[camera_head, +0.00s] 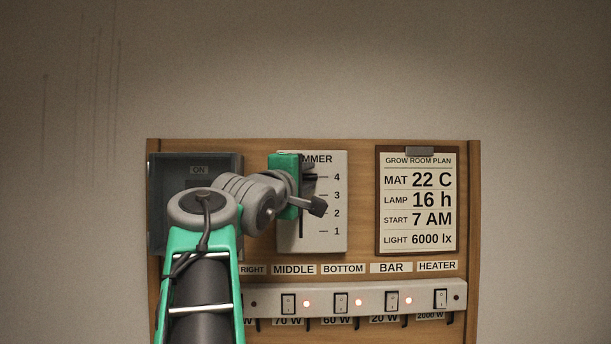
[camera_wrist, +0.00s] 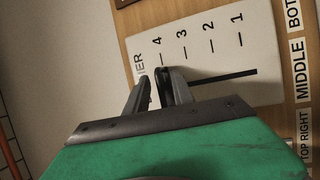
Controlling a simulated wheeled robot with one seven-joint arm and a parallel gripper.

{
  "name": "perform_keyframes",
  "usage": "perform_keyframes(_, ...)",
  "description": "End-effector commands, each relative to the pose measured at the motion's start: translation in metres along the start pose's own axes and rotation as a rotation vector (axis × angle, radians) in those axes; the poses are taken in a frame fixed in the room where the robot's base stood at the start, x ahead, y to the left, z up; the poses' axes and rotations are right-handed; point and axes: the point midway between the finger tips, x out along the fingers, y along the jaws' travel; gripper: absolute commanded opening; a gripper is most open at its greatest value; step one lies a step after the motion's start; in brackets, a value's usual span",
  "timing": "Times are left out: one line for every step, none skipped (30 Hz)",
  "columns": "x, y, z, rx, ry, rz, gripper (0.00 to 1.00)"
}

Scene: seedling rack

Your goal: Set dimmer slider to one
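The dimmer panel (camera_head: 329,220) is a pale plate with a vertical slot and marks from 4 at the top to 1 at the bottom. It also shows turned sideways in the wrist view (camera_wrist: 220,60). My gripper (camera_head: 314,189) is in front of the plate's upper half. Its fingers are apart in the head view. In the wrist view my gripper (camera_wrist: 160,92) has its fingers near mark 4, with a narrow gap between them. A dark piece between them may be the slider knob; I cannot tell for sure. The slot toward mark 1 is bare.
A switch strip (camera_head: 372,299) with lit red lamps runs below the dimmer. A grow room plan board (camera_head: 418,200) hangs to the right. A grey box (camera_head: 158,200) marked ON is at left, partly behind my arm.

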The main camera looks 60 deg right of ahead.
Motion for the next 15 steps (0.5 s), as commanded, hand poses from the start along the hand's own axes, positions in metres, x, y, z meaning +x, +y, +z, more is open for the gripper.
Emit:
perform_keyframes(0.0000,-0.0005,0.0002,0.000,0.000,0.000,0.29)
perform_keyframes(0.0000,-0.0005,0.0003,0.000,-0.001,-0.001,0.28)
perform_keyframes(0.0000,-0.0006,0.0004,0.000,-0.001,-0.001,0.25)
perform_keyframes(0.0000,-0.0006,0.0005,0.000,-0.001,-0.001,0.23)
perform_keyframes(-0.0001,-0.0005,0.0005,0.000,-0.001,-0.001,0.20)
perform_keyframes(-0.0001,-0.0006,0.0006,-0.001,-0.001,-0.001,0.17)
perform_keyframes(-0.0001,-0.0006,0.0007,-0.001,-0.001,-0.001,0.15)
perform_keyframes(-0.0001,-0.0006,0.0007,-0.001,-0.001,-0.001,0.12)
perform_keyframes(-0.0001,-0.0006,0.0007,-0.001,-0.001,-0.001,0.09)
perform_keyframes(-0.0001,-0.0005,0.0008,-0.001,-0.002,-0.001,0.06)
perform_keyframes(-0.0001,-0.0004,0.0008,0.000,-0.002,-0.001,0.04)
perform_keyframes(-0.0002,-0.0003,0.0008,0.000,-0.001,0.000,0.01)
perform_keyframes(-0.0002,-0.0002,0.0008,0.000,-0.001,0.000,0.00)
perform_keyframes(-0.0002,-0.0001,0.0008,0.000,-0.001,0.000,0.00)
perform_keyframes(-0.0003,0.0000,0.0008,0.000,-0.001,0.000,0.00)
